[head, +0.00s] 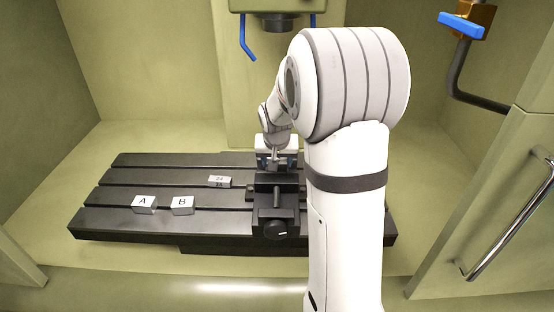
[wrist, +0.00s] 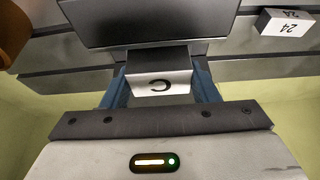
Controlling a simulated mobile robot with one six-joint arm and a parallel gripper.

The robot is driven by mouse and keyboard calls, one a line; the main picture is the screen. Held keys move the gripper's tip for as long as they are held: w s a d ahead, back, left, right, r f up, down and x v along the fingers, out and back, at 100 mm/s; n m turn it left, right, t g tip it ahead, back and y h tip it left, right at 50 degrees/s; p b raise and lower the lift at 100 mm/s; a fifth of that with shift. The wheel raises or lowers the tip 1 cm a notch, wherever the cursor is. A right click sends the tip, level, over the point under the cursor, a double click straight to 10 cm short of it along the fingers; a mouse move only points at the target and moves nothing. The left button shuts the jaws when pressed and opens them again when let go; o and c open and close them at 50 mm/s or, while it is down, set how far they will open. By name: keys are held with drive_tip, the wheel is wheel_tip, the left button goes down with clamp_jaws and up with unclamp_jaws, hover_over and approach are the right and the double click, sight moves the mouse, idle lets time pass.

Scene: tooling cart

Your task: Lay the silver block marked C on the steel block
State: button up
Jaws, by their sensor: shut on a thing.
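The silver block marked C (wrist: 160,86) is between the blue fingers of my gripper (wrist: 162,92) in the wrist view, its letter upside down. My gripper (head: 278,163) is shut on it, at the back end of the dark vise (head: 276,206) in the head view. I cannot make out block C in the head view. In the wrist view the dark vise body (wrist: 150,22) is just beyond the block; I cannot tell whether they touch. A grey metal block marked 24 (head: 219,181) lies on the slotted table, left of the vise. It also shows at the wrist view's upper right (wrist: 285,23).
Silver blocks marked A (head: 144,204) and B (head: 182,205) sit at the table's front left. The dark slotted table (head: 120,219) has free room at its left. A machine head (head: 277,12) with a blue lever (head: 246,40) hangs above the back. A door with a handle stands right.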

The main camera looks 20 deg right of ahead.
drive_tip(key=shift+r, duration=0.1)
drive_tip(key=o, duration=1.1)
drive_tip(key=shift+s, duration=0.1)
drive_tip(key=shift+r, duration=0.15)
drive_tip(key=b+v, duration=0.1)
drive_tip(key=v, duration=1)
drive_tip(key=s+a+f+n, duration=0.1)
drive_tip(key=s+a, duration=0.2)
drive_tip(key=s, duration=0.5)
drive_tip(key=s+a+f+n+y, duration=0.1)
drive_tip(key=s+a+f+n, duration=0.1)
drive_tip(key=s, duration=0.6)
drive_tip(key=s+a+f+n+g, duration=0.1)
drive_tip(key=s+a, duration=0.3)
drive_tip(key=s, duration=0.4)
drive_tip(key=shift+a+f+n+y, duration=0.3)
drive_tip(key=shift+a+f+y, duration=0.1)
drive_tip(key=shift+f, duration=0.1)
